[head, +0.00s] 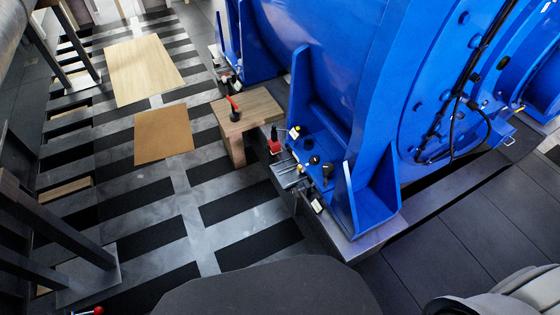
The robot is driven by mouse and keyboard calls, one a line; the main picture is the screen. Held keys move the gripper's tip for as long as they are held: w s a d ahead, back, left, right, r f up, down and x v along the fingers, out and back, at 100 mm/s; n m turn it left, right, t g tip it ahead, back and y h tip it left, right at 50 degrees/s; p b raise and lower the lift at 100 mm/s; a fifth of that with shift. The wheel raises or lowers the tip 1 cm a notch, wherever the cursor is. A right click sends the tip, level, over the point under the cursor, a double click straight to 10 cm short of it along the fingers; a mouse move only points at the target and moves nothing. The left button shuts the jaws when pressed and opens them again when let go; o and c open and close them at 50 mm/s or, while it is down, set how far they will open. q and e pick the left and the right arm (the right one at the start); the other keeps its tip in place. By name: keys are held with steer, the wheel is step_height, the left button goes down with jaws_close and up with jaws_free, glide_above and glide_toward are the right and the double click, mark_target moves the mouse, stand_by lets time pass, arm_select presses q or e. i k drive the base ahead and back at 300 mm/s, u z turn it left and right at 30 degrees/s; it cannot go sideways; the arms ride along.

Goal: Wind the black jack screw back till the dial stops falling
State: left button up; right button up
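A big blue motor (335,70) stands on a grey base rail (370,240). Around its near foot is a cluster of small fittings. Two black round knobs (327,169) sit there close together; one may be the head of the black jack screw, but I cannot tell which. A small yellow-and-white part (295,132) by the foot may be the dial; its face and needle are too small to read. Neither gripper shows in the head view, so I see nothing touching the screw.
A wooden stand (255,104) left of the foot bears a black tool with a red handle. A red part (274,147) stands beside the fittings. Brown boards (163,134) lie on the slotted floor. Dark posts (55,225) rise at left. Floor before the stand is clear.

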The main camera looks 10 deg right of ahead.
mark_target(328, 168)
steer(key=u, duration=0.4)
steer(key=i, duration=2.05)
steer(key=z, duration=4.2)
